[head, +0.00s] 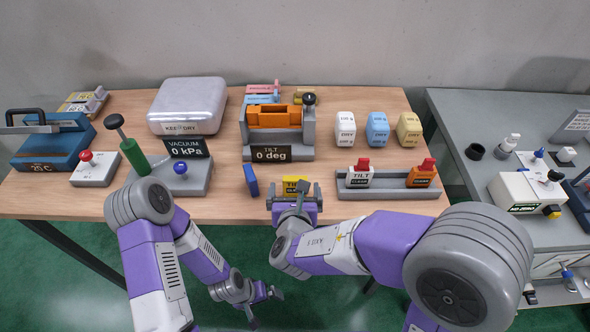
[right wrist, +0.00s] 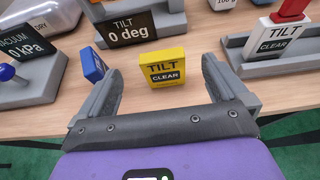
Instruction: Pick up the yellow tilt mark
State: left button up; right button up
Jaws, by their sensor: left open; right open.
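The yellow tilt mark (head: 291,184) stands near the front edge of the wooden table; it reads TILT CLEAR in the right wrist view (right wrist: 163,70). My right gripper (head: 295,197) is open just in front of it. In the right wrist view its two fingers point toward the mark's left and right sides, with a gap on each side. A blue block (head: 251,181) stands just left of the mark, close to the left finger. My left gripper (head: 263,312) is open and empty, low in front of the table.
A grey rack (head: 390,193) holds a white TILT CLEAR block (head: 360,178) and an orange block (head: 421,178) to the right. Behind stands the tilt device (head: 309,134) with a 0 deg display. The vacuum stand (head: 196,187) is at left. Bare wood surrounds the mark's back.

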aim_at(295, 181)
jog(key=shift+f+b+x, duration=0.2)
jog(key=shift+b+x, duration=0.55)
jog(key=shift+x, duration=2.65)
jog(key=shift+s, duration=0.1)
jog(key=c, duration=1.1)
